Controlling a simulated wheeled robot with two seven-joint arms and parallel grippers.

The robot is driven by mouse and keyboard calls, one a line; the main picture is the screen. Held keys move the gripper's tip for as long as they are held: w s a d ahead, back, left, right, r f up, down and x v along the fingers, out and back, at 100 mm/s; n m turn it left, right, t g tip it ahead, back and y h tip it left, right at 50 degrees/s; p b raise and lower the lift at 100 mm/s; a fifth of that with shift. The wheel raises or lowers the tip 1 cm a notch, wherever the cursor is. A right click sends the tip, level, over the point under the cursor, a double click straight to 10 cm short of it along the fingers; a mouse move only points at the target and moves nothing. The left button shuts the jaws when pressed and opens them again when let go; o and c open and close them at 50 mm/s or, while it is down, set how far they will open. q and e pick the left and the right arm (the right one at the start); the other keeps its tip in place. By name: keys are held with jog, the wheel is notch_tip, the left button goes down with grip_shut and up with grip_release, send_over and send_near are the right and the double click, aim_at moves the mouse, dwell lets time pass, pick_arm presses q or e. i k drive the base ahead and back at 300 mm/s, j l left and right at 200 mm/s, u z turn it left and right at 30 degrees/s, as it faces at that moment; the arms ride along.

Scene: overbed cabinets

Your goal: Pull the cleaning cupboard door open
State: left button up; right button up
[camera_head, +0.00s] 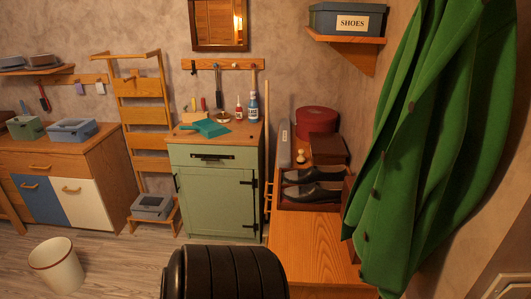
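A pale green cupboard (207,223) with a wooden top stands against the back wall in the middle of the view. I take it to be the cleaning cupboard. Its door (212,204) looks closed, with black strap hinges on the right edge and a dark upright handle (176,183) at the upper left edge. Above the door is a shut drawer (213,155) with a black handle. Neither of my grippers is in view.
A dark ribbed shape I cannot identify fills the bottom middle, below the cupboard. A wooden ladder rack (150,140) stands left of the cupboard, a wooden bench (308,243) to its right. A white bin (57,266) stands on the floor at left. Floor between bin and cupboard is clear.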

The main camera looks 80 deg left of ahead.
aim_at(215, 201)
jog(key=u, duration=2.85)
jog(key=i+j, duration=0.15)
jog(key=j, duration=0.15)
jog(key=i+j, duration=0.15)
jog(key=j, duration=0.15)
jog(key=i+j+u, duration=0.1)
jog(key=i+j, duration=1.4)
jog(key=i, duration=0.1)
